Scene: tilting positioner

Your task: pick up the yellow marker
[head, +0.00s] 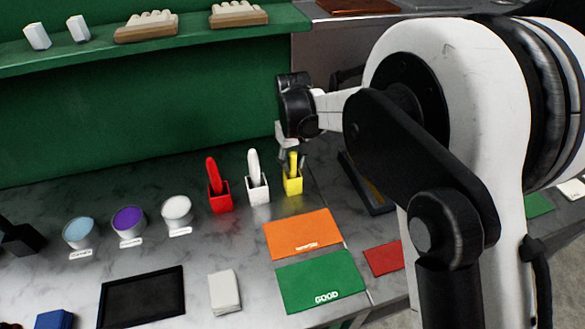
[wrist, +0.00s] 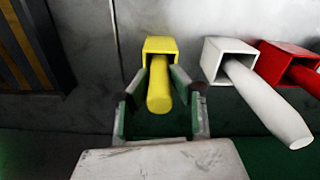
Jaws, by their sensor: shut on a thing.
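The yellow marker (wrist: 159,88) stands in a square yellow holder (wrist: 160,46) in the wrist view, its free end toward me. My gripper (wrist: 160,88) has one finger on each side of the marker and is shut on it. In the head view, the yellow marker (head: 293,162) rises from the yellow holder (head: 293,184), and my gripper (head: 288,156) reaches down to it from above. The marker's lower end is hidden inside the holder.
A white marker (head: 254,166) in a white holder (head: 257,190) and a red marker (head: 212,171) in a red holder (head: 220,196) stand close by on the left. Orange (head: 303,233) and green (head: 320,281) mats lie in front. A dark tray (head: 366,186) lies to the right.

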